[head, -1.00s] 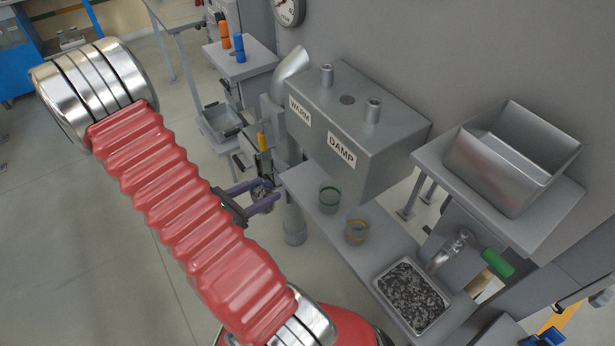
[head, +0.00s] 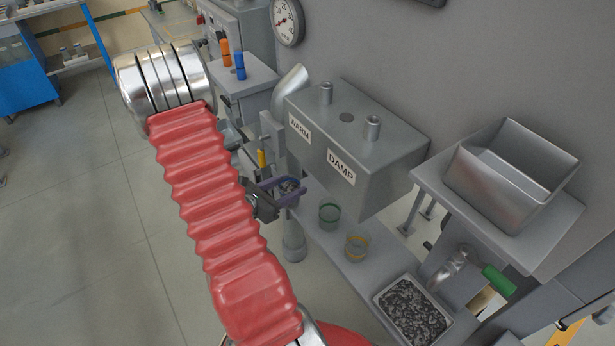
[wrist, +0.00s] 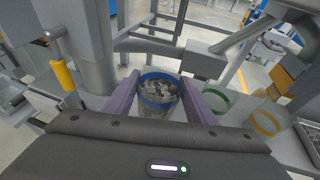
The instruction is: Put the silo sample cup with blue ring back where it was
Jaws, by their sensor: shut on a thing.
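The sample cup with the blue ring (wrist: 158,92) is between the purple fingers of my gripper (wrist: 160,100) in the wrist view, filled with grey flakes. In the head view my gripper (head: 279,190) is shut on it beside the left end of the grey shelf, below the box marked WARM and DAMP; the cup is mostly hidden there by the fingers. A green-ringed cup (head: 329,216) and a yellow-ringed cup (head: 357,248) stand on the shelf (head: 335,240) to the right of my gripper.
The WARM and DAMP box (head: 350,140) overhangs the shelf. A tray of dark flakes (head: 412,308) is at the shelf's near end, with a green-handled scoop (head: 498,281) beside it. An empty metal bin (head: 512,175) stands higher at right. A yellow handle (wrist: 63,75) stands left of my gripper.

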